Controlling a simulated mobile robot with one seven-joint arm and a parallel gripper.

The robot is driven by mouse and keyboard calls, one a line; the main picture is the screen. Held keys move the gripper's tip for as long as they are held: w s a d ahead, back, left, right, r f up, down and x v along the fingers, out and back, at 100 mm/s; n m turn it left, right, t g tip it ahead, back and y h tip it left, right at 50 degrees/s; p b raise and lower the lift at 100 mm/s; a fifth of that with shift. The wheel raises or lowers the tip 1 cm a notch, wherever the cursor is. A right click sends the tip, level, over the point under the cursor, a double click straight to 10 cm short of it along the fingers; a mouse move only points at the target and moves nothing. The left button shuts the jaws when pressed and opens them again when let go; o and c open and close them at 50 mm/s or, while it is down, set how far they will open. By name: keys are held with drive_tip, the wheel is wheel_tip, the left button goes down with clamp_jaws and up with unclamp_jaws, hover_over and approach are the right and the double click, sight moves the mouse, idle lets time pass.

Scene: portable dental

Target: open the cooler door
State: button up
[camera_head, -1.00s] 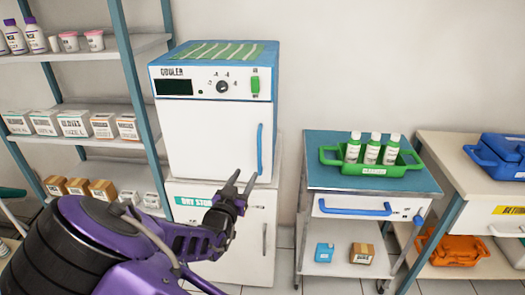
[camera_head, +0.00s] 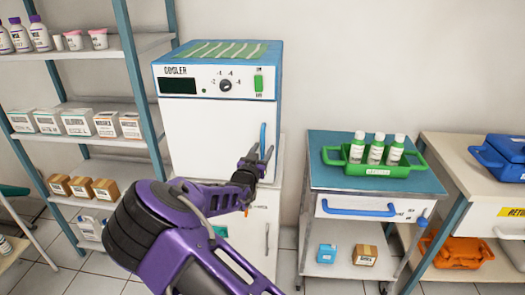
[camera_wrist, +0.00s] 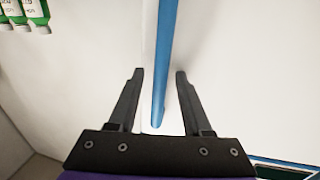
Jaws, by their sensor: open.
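The cooler (camera_head: 220,85) stands on a white cabinet, with its white door (camera_head: 205,138) shut. Its blue vertical handle (camera_head: 263,138) is on the door's right side. My gripper (camera_head: 262,153) is at the lower part of the handle in the head view and hides some of it.
A shelf rack (camera_head: 135,80) with boxes and bottles stands close on the left. To the right, a cart (camera_head: 330,180) holds a green tray (camera_head: 340,158) with bottles. A gap of bare floor lies between the cooler's cabinet and the cart.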

clamp_jaws()
idle(1.4)
